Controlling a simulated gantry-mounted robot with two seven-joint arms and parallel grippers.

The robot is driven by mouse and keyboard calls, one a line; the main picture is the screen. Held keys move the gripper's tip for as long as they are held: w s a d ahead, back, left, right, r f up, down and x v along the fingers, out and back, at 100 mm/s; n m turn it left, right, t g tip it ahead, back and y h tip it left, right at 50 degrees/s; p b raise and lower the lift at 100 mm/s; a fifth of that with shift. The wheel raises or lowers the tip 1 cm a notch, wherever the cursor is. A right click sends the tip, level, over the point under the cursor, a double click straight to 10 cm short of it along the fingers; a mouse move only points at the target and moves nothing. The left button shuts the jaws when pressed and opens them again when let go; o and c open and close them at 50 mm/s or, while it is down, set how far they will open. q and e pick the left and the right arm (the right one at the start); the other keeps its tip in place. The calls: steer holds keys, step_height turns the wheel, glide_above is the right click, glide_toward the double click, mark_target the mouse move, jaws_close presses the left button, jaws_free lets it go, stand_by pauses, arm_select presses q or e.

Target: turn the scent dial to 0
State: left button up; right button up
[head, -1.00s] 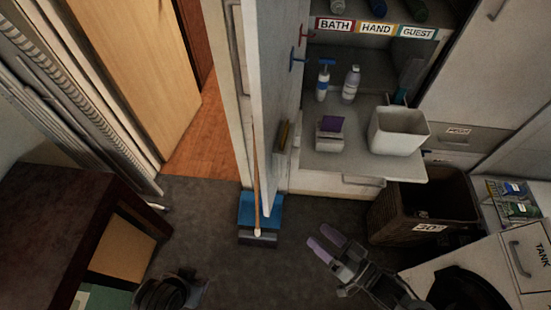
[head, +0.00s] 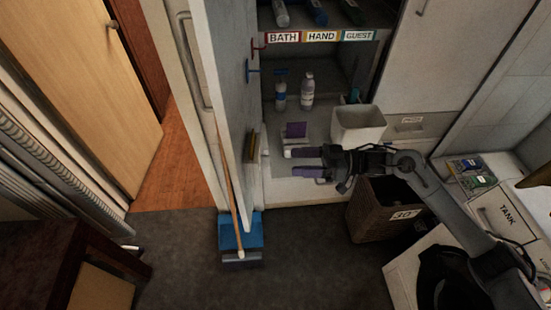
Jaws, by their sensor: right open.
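My left gripper is not in view.
A white bin (head: 357,126), a pump bottle (head: 280,92) and a white bottle (head: 307,90) share the cupboard. The open cupboard door (head: 222,85) stands to the left, with a broom and blue dustpan (head: 240,229) below. A wicker basket (head: 377,213) stands under my right forearm.

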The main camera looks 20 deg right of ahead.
mark_target(266, 161)
steer(key=p+x, duration=0.1)
steer(key=x, duration=0.5)
steer(key=shift+w+a+p, duration=0.15)
steer(key=shift+a+p, duration=0.15)
steer(key=shift+a, duration=0.05)
